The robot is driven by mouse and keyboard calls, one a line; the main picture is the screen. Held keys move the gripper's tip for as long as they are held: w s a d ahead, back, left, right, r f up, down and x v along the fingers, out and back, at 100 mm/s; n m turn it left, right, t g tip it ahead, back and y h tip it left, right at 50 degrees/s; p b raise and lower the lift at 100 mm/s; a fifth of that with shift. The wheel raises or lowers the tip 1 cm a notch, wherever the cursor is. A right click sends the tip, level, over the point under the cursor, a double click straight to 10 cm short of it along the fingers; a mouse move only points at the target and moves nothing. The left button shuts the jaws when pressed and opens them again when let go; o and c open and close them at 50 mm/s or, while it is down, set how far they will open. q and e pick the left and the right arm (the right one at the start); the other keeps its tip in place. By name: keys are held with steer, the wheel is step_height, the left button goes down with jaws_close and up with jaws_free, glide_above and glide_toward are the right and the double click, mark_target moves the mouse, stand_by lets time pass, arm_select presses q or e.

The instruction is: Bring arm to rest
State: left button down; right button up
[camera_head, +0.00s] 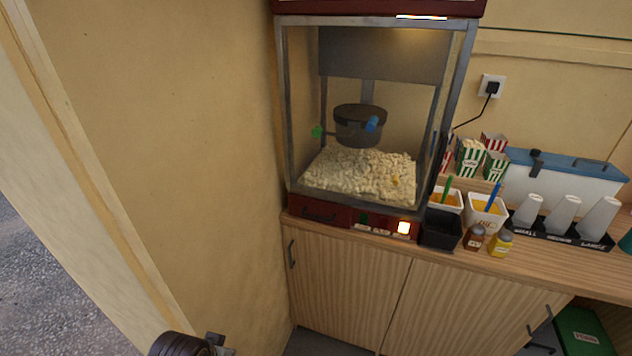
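A dark, ribbed round part of one of my arms, with a grey bracket beside it, shows at the bottom edge, left of the cabinet. It is cut off by the frame and no fingertips are visible. Neither of my grippers can be made out in the head view. A popcorn machine (360,218) with a red base stands on the wooden counter (345,237). A pile of popcorn (360,174) lies inside it under a dark kettle (358,127).
Right of the machine are a black bin (440,230), two tubs with a green and a blue handle, two shakers (501,243), striped popcorn boxes (470,157) and a cup rack (575,237). A wall (170,130) fills the left. Floor space before the cabinet (340,285) is mostly out of frame.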

arm_select(q)
steer(key=s+a+f+g, duration=0.1)
steer(key=s+f, duration=0.1)
steer(key=f, duration=1.5)
steer(key=s+f+g, duration=0.1)
steer(key=s+f, duration=0.1)
steer(key=f, duration=1.5)
steer(key=s+a+f, duration=0.2)
steer(key=s+f, duration=0.7)
steer(key=s, duration=0.2)
steer(key=s+a+f+g, duration=0.1)
steer(key=s+a+f, duration=0.1)
steer(key=s+f, duration=0.8)
steer(key=shift+s+a, duration=0.2)
steer(key=shift+s, duration=0.45)
steer(key=shift+f, duration=0.1)
